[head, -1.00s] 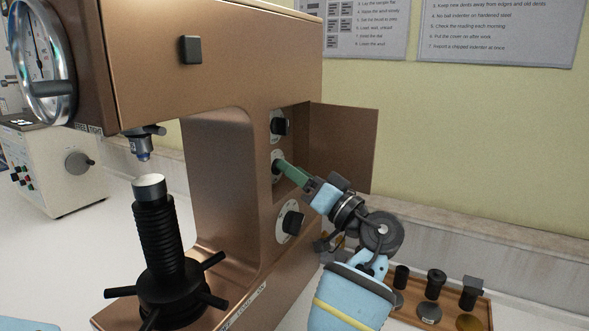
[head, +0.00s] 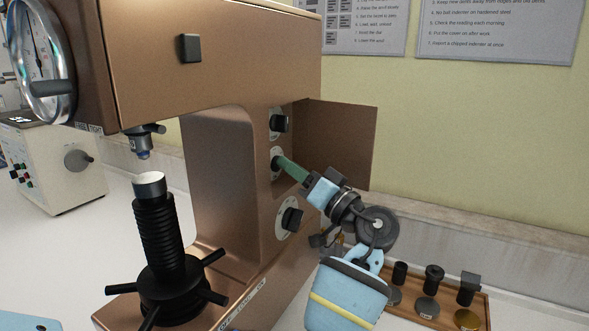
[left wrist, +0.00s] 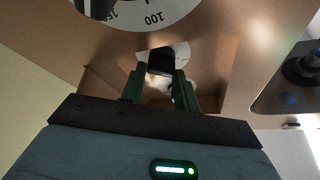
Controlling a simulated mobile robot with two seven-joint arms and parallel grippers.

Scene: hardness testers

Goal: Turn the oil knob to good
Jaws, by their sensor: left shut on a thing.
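The tester's open side recess holds two dials with black knobs, an upper knob (head: 280,123) and a lower one (head: 275,163). Their labels are too small to read, so I cannot tell which is marked oil. My left gripper (head: 279,163) reaches into the recess from the lower right, its green fingers shut on the lower knob. In the left wrist view, the fingers (left wrist: 160,76) stand on either side of a black knob (left wrist: 160,61) in front of a pale dial. The fingers hide much of the dial in the head view. My right gripper is not in view.
The recess door (head: 340,145) stands open to the right. A larger dial knob (head: 291,219) sits below the recess, close to my left wrist. A wooden tray (head: 482,308) with several small parts lies at lower right. The black spindle (head: 160,230) stands at left.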

